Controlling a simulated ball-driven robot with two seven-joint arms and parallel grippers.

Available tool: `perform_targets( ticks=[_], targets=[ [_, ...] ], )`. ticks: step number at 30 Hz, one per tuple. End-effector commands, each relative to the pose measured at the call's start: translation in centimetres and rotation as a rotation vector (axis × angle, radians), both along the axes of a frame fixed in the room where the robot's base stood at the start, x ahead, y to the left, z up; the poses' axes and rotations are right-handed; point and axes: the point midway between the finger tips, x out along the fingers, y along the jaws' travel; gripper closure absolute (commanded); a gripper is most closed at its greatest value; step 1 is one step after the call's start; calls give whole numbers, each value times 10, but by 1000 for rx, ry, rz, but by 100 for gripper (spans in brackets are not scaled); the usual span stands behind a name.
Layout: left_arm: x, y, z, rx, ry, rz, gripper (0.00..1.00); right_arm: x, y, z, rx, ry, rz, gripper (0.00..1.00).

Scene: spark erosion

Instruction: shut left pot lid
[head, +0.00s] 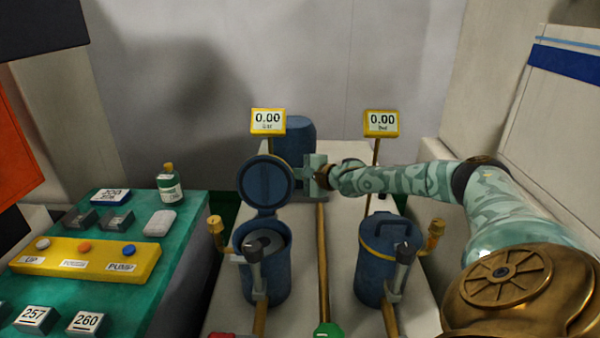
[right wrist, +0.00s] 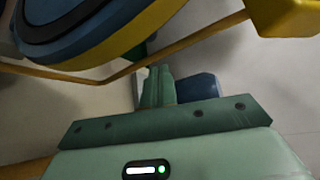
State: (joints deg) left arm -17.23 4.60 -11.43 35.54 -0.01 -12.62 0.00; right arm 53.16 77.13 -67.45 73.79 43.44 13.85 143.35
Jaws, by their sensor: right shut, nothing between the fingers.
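The left pot (head: 265,275) is dark blue and open at the top. Its round lid (head: 266,184) stands raised, upright behind the pot's mouth. My right gripper (head: 299,173) is shut and empty just right of the raised lid, its fingers pointing left. In the head view I cannot tell whether the fingertips touch the lid's edge. In the right wrist view the closed fingers (right wrist: 158,85) show below a blue disc with a dark ring, apparently the lid (right wrist: 85,35). My left gripper is not in view.
The right pot (head: 377,270) has its handled lid down. Displays reading 0.00 (head: 268,121) stand on thin posts behind both pots. A blue canister (head: 287,137) stands at the back. A green bench (head: 190,235) with a yellow button panel (head: 85,262) and bottle (head: 169,185) is left.

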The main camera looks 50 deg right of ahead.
Motion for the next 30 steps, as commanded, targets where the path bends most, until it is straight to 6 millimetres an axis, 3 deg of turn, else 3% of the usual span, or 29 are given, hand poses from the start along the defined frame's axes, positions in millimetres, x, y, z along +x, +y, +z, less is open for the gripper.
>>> perform_targets(
  ticks=[12, 30],
  targets=[
    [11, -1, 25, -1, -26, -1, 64, -10, 25, 16, 1, -1, 2, 100],
    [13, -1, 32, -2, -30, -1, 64, -10, 29, 18, -10, -9, 4, 100]
  ],
)
